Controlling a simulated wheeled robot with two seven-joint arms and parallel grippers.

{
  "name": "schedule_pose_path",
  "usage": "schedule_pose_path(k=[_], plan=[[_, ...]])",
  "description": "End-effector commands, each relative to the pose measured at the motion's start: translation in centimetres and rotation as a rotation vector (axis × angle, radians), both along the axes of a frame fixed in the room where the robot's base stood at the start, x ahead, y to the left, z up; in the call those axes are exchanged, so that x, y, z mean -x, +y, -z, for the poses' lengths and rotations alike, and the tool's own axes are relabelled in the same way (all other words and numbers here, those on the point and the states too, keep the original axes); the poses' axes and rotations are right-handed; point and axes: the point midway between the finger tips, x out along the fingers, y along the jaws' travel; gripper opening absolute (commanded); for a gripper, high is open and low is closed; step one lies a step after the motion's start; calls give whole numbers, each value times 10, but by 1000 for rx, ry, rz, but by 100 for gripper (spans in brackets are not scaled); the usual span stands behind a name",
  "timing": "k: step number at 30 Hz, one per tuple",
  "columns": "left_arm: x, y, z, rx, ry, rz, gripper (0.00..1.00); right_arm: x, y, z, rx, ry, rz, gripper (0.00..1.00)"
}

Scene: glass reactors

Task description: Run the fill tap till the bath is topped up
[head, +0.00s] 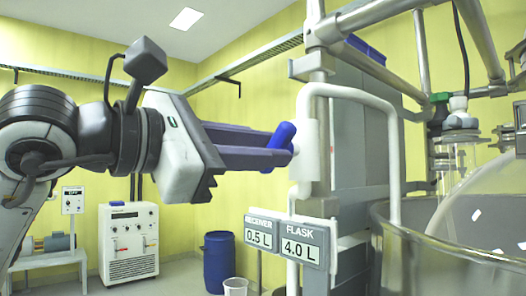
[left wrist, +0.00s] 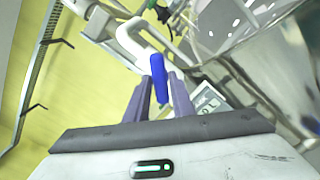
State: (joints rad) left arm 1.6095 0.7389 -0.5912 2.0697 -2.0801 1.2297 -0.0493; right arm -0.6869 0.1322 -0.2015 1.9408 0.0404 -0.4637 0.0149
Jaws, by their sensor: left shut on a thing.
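The fill tap has a blue lever handle (head: 283,136) on a white valve body (head: 306,152). A white pipe (head: 350,92) rises from it, bends over and comes down inside the rim of the steel bath (head: 400,262). My left gripper (head: 280,150) is shut on the blue handle, its purple fingers reaching in from the left. In the left wrist view the blue handle (left wrist: 158,72) stands between the two fingers (left wrist: 160,98). I cannot make out the water level or any flow from the pipe. My right gripper is not in view.
A round glass flask (head: 485,205) sits in the bath at the right. Label plates (head: 285,240) reading 0.5 L and 4.0 L hang below the tap. A white cabinet (head: 128,243), a blue drum (head: 218,262) and a white bucket (head: 236,286) stand on the floor behind.

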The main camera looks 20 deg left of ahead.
Motion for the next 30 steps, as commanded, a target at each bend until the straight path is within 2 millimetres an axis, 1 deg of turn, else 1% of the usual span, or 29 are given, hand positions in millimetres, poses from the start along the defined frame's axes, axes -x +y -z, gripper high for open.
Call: schedule_pose_path(k=[9, 18, 24, 30], plan=[[0, 0, 1, -243, -160, -1, 0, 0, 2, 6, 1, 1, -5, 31], [0, 0, 0, -467, -308, 0, 0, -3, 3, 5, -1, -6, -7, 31], [0, 0, 0, -583, -386, 1, 0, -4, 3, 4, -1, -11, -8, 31], [0, 0, 0, -660, -437, 1, 0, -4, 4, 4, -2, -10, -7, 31]])
